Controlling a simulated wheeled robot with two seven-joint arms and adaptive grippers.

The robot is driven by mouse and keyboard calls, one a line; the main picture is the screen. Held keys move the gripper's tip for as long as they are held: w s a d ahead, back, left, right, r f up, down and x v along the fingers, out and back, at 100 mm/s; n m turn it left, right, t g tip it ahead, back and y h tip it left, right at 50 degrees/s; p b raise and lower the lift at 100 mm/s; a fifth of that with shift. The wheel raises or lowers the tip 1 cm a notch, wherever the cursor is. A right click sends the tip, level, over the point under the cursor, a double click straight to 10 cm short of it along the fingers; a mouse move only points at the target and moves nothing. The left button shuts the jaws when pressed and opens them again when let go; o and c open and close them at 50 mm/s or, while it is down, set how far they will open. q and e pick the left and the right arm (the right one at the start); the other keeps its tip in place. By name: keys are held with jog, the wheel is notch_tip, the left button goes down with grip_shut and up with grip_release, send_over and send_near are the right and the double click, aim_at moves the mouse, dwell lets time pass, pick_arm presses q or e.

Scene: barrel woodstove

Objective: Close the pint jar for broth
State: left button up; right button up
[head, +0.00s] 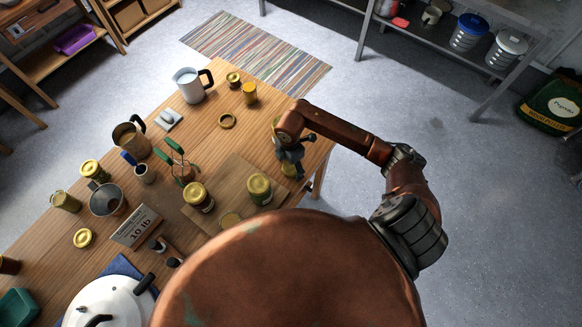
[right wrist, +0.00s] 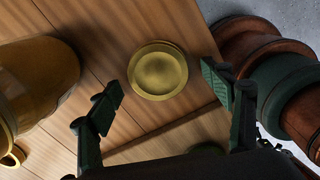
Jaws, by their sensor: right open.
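My right gripper (head: 291,153) is over the right end of the wooden table, pointing down, open and empty. In the right wrist view its two fingers (right wrist: 160,95) are apart, with a round gold lid (right wrist: 158,70) between and beyond them. In the head view a yellow piece (head: 289,171) shows just under the gripper. A yellow jar-like thing (right wrist: 40,82) stands left of the lid in the wrist view. I cannot tell which jar is the pint broth jar. My left gripper is not in view.
The table's right edge is close to the gripper.

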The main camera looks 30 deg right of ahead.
aim_at(290, 168)
jog(key=shift+c, duration=0.6)
jog(key=c, duration=0.8)
jog(key=shift+r, duration=0.1)
notch_tip(290, 168, up, 10)
jog(key=shift+f, duration=0.1)
